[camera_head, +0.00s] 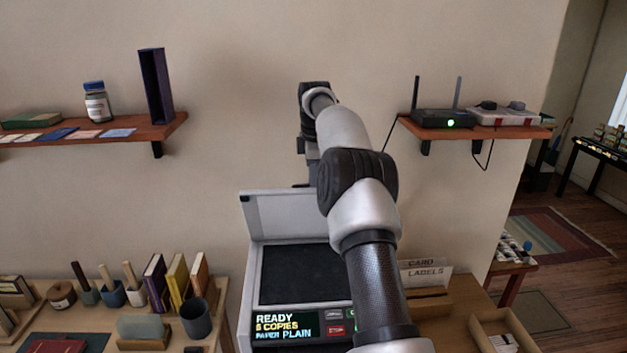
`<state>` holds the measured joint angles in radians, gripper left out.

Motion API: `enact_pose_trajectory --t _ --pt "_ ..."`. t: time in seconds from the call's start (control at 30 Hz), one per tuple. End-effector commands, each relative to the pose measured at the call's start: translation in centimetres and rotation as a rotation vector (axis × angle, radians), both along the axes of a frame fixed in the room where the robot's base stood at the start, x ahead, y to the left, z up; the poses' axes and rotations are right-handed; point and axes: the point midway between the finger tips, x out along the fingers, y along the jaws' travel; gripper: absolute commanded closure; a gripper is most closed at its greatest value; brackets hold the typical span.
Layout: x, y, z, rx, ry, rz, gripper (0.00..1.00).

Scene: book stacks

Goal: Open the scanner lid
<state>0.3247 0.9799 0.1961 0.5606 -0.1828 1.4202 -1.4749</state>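My arm reaches up over the scanner's right side and hides part of the lid and bed. My gripper (301,184) is just above or at the lid's top edge. I cannot tell whether it touches the lid, and its fingers are too small and dark to read.
A wall shelf (165,131) with a jar and a purple box is on the left. Another shelf (483,131) with a router (443,119) is on the right. Books (177,280) and a dark cup (196,318) crowd the left desk. A card box (427,303) stands right of the scanner.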

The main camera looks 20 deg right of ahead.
Motion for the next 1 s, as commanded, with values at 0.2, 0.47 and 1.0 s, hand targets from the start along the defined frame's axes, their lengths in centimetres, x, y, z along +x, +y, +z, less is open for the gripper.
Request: enact_pose_trajectory --t 0.2,0.47,1.0 --pt "0.0 0.1 0.4 0.000 -0.002 0.000 0.72" --pt "0.0 0.1 0.8 0.000 -0.007 -0.001 0.72" --pt "-4.9 1.8 -1.2 0.001 -0.004 0.000 0.72"
